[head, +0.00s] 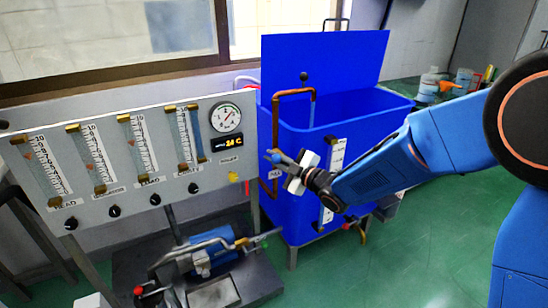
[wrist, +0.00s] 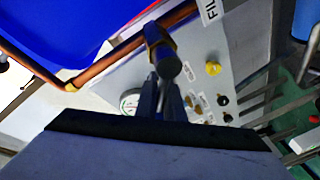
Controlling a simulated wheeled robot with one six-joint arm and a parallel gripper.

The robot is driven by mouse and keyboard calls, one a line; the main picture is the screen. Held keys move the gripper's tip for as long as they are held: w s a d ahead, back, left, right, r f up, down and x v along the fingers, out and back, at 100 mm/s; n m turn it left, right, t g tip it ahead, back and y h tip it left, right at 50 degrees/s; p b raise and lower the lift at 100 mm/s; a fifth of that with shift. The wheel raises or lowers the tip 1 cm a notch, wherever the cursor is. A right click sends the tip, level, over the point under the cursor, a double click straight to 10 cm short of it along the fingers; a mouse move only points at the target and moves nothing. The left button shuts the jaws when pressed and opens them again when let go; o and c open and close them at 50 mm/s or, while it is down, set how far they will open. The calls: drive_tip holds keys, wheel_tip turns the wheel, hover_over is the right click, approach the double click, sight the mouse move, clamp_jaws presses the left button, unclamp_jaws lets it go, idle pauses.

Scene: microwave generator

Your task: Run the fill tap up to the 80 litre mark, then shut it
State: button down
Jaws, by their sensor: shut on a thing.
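The open blue tank (head: 300,215) stands in the middle of the head view. A copper fill pipe (head: 277,120) rises at its left front and bends over the rim. A pale blue streak (head: 312,115) below the spout looks like running water. A white level scale (head: 337,157) is on the tank's front; its marks and level are too small to read. My gripper (head: 277,158) is at the tap on the pipe. In the wrist view my gripper (wrist: 170,98) is shut on the tap handle (wrist: 158,50); the fingers partly hide it.
A grey panel (head: 100,215) with several flow tubes, a round gauge (head: 226,117) and a lit display (head: 228,141) stands left. A pump (head: 205,253) sits on a floor plinth below. An outlet valve (head: 355,226) is low on the tank. Green floor is clear at front right.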

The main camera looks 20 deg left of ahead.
drive_tip(key=shift+s+a+f+n+h, duration=0.2)
drive_tip(key=shift+f+n+h, duration=0.25)
drive_tip(key=shift+n, duration=0.7)
drive_tip(key=shift+s+a+f+n+h, duration=0.15)
drive_tip(key=shift+s+f+n+h, duration=0.1)
drive_tip(key=shift+f+n, duration=0.65)
drive_tip(key=shift+s+a+f+n+h, duration=0.2)
drive_tip(key=shift+f+n+h, duration=0.15)
drive_tip(key=shift+n, duration=1)
drive_tip(key=shift+f, duration=0.15)
drive_tip(key=c, duration=2.1)
unclamp_jaws()
drive_tip(key=shift+o, duration=1.2)
drive_tip(key=shift+s, duration=0.15)
